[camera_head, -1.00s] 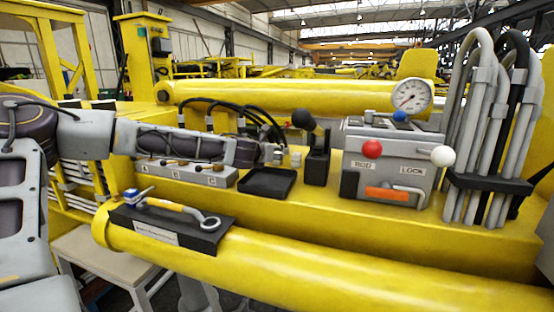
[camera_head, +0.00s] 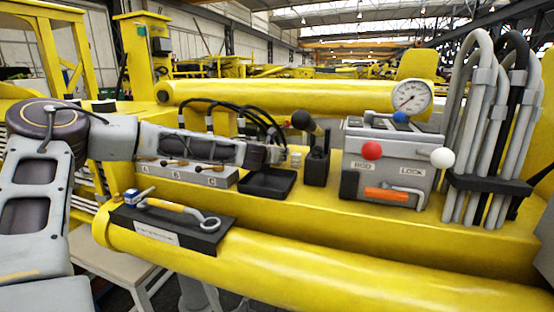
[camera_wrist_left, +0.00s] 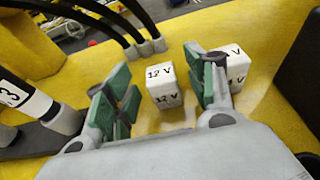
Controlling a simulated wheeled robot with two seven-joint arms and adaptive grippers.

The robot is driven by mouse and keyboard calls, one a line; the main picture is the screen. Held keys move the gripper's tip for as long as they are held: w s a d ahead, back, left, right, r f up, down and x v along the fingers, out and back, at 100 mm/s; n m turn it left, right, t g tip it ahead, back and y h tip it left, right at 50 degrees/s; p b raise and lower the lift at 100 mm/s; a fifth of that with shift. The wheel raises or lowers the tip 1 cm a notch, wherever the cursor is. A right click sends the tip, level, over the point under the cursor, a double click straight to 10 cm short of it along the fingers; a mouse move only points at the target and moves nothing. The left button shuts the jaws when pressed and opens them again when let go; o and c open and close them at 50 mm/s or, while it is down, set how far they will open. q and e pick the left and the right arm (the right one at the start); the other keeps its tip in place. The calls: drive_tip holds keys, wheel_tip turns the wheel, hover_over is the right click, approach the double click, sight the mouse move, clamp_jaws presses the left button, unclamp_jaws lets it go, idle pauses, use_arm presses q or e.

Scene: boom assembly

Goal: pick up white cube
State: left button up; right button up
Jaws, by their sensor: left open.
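Two white cubes marked "12 V" stand on the yellow surface. In the left wrist view one white cube (camera_wrist_left: 163,87) appears between my left gripper's (camera_wrist_left: 157,68) spread green-padded fingers; I see no grip on it. The other white cube (camera_wrist_left: 236,66) is just right of the right finger, which partly covers it. In the head view my left gripper (camera_head: 276,154) is behind the black tray, and a white cube (camera_head: 296,159) shows just right of it. The nearer cube is mostly hidden there by the gripper. My right gripper is not in view.
A black tray (camera_head: 265,185) lies in front of the gripper. A black lever box (camera_head: 316,167) stands close on the right, beside a grey control box (camera_head: 390,160) with red and white knobs. Black hoses (camera_head: 245,112) arch behind. A switch block (camera_head: 185,174) lies under my arm.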

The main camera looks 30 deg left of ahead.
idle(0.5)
use_arm(q)
drive_tip(key=c, duration=1.1)
